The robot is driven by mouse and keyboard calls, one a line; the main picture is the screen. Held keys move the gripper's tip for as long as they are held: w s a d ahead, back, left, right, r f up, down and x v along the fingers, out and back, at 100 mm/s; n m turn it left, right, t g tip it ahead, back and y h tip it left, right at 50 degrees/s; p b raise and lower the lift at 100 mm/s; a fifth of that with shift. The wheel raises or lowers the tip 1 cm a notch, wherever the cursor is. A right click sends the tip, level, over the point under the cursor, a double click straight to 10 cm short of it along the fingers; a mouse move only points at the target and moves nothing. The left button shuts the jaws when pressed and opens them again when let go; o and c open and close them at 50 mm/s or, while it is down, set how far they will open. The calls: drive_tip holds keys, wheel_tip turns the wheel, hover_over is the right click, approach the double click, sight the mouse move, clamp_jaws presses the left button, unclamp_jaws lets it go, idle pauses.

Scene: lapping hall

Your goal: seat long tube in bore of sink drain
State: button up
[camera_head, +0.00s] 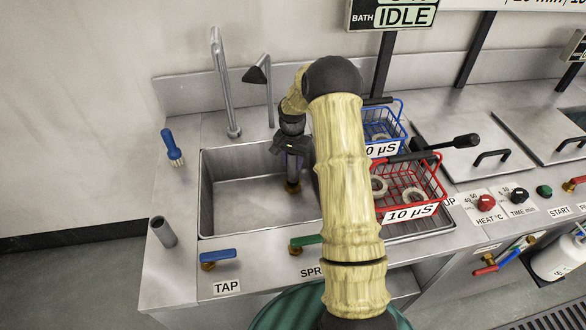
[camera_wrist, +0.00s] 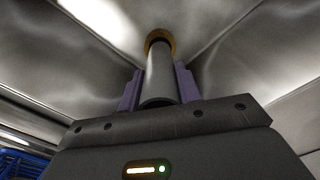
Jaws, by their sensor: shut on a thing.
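My gripper (camera_head: 291,158) points down into the sink basin, over the sink drain (camera_head: 293,187), a brass-coloured ring in the basin floor. In the wrist view, the purple fingers (camera_wrist: 158,88) are shut on the long tube (camera_wrist: 159,75), a plain grey cylinder. The tube's far end lines up with the brass drain ring (camera_wrist: 160,36), which shows around it. I cannot tell how far the tube's end is inside the bore. In the head view the tube is mostly hidden by my gripper and hard to make out.
The steel sink (camera_head: 235,205) has walls close around my gripper. A tall tap (camera_head: 226,90) stands behind it. A red basket (camera_head: 412,193) and a blue basket (camera_head: 383,125) are to the right.

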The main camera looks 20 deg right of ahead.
sight(293, 168)
drive_tip(key=shift+f, duration=1.85)
drive_tip(key=shift+f, duration=0.15)
drive_tip(key=o, duration=1)
wheel_tip(293, 168, up, 12)
drive_tip(key=shift+r, duration=0.15)
